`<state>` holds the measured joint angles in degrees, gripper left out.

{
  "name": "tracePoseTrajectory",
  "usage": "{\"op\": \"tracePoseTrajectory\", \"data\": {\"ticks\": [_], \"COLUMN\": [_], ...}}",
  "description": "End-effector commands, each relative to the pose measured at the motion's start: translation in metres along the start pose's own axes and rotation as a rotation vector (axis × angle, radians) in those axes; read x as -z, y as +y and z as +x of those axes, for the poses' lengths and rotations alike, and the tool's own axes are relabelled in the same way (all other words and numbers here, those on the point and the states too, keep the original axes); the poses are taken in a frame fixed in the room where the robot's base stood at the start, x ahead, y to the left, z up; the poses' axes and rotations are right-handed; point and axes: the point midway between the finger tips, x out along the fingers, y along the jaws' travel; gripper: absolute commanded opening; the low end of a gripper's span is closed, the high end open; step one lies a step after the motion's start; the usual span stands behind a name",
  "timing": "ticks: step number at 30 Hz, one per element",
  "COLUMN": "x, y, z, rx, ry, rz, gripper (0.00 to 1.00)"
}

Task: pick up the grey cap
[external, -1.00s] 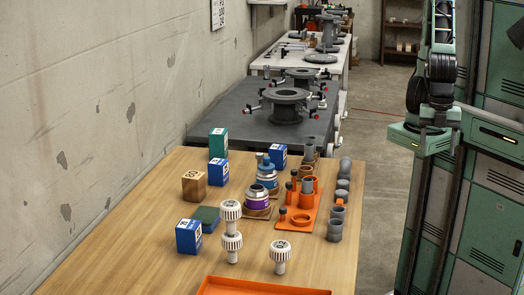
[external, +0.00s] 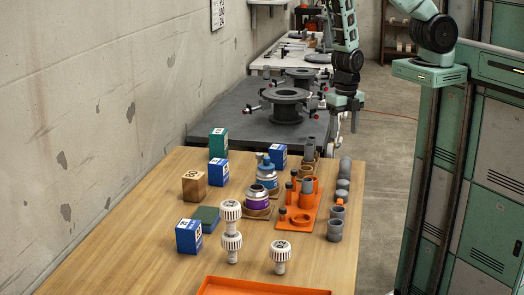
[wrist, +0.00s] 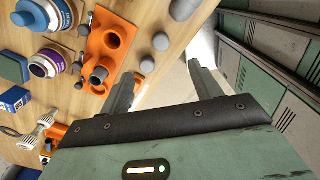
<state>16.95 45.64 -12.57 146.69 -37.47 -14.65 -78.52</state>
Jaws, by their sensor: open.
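Several round grey pieces stand in a row along the table's right edge, and I cannot tell for sure which one is the grey cap. The farthest, a rounded grey piece (external: 345,164), also seems to show in the wrist view (wrist: 160,41) with smaller grey domes beside it. The nearer ones, such as a grey fitting (external: 335,230), look like open sockets. My gripper (external: 345,105) hangs beyond the table's far right corner, above the floor side. In the wrist view my gripper (wrist: 161,76) is open and empty, its fingers apart and angled over the table edge.
An orange holder (external: 296,217) with grey and orange pipe parts stands left of the row. Blue and purple jars, boxes, white ribbed fittings (external: 279,254) and an orange tray (external: 262,287) share the wooden table (external: 130,235). A grey bench with flanges (external: 287,105) stands behind.

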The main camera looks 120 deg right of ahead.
Motion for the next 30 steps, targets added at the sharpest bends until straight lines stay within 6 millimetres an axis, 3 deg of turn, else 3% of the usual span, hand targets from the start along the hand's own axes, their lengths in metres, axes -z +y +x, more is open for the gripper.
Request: {"op": "tracePoseTrajectory", "data": {"ticks": [19, 23, 30], "x": [-0.001, -0.001, -0.001], "y": [-0.002, -0.002, -0.002], "z": [0.084, 0.110, 0.121], "rx": [0.000, 0.003, 0.002], "ry": [0.002, 0.002, 0.002], "rz": [-0.012, -0.013, -0.012], "gripper": [0.64, 0.64, 0.64]}}
